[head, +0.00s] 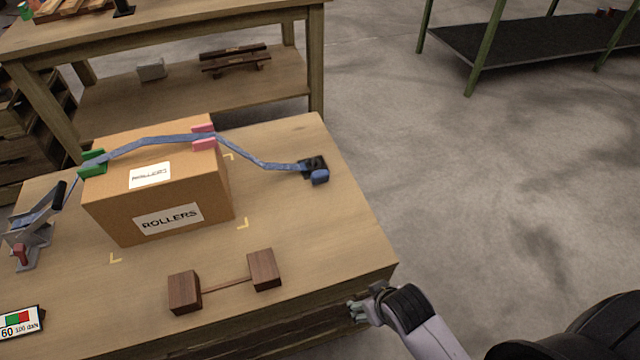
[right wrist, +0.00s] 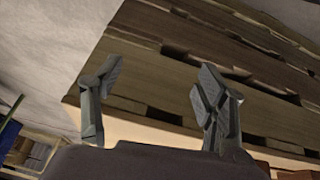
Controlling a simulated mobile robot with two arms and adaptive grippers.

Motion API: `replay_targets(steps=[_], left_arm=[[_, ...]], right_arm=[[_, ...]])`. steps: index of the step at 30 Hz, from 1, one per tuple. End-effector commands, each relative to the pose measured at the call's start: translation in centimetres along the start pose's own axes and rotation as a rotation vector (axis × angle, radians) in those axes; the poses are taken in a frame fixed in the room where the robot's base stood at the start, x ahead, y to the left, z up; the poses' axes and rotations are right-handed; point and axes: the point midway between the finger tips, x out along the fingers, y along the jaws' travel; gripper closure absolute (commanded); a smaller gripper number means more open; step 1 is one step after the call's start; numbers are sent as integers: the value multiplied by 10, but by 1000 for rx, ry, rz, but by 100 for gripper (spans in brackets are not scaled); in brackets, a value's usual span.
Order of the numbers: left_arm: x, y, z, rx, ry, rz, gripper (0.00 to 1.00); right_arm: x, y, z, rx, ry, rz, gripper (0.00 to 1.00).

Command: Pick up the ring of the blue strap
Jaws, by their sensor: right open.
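A blue strap (head: 165,141) runs over the top of the cardboard box (head: 108,215) and down onto the table at its right. Its right end lies at a small black piece (head: 311,162) with a blue bit (head: 320,177) beside it; I cannot clearly tell a ring there. The strap's left end goes to a grey ratchet (head: 32,232). My right gripper (head: 356,308) is beside the table's front right edge, well apart from the strap. In the right wrist view it (right wrist: 155,88) is open and empty, with wooden boards behind it. My left gripper is out of view.
Green (head: 92,163) and pink (head: 203,138) protectors sit on the box edges under the strap. A wooden piece with two dark blocks (head: 264,270) lies in front of the box. A small sign (head: 22,322) is at the left. The table (head: 345,255) is bare on the right.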

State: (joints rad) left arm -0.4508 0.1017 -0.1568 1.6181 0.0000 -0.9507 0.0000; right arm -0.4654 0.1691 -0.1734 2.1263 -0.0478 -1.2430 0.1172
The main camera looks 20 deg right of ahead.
Motion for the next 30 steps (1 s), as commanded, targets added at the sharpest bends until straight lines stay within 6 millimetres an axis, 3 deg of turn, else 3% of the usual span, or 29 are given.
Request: replay_targets(steps=[6, 9, 15, 21, 26, 30], left_arm=[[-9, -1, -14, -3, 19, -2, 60], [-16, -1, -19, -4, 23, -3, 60], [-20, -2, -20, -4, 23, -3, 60], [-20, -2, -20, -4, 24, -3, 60], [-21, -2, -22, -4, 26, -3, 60], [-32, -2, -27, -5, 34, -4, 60]], right_arm=[[-34, 5, -22, 21, 77, 19, 33], [-44, 15, -66, 56, 220, 54, 33], [-45, 26, -142, 103, 472, 74, 33], [-51, 30, -201, 114, 678, 43, 33], [-52, 29, -227, 113, 764, 14, 33], [-37, 30, -244, 114, 774, 11, 33]])
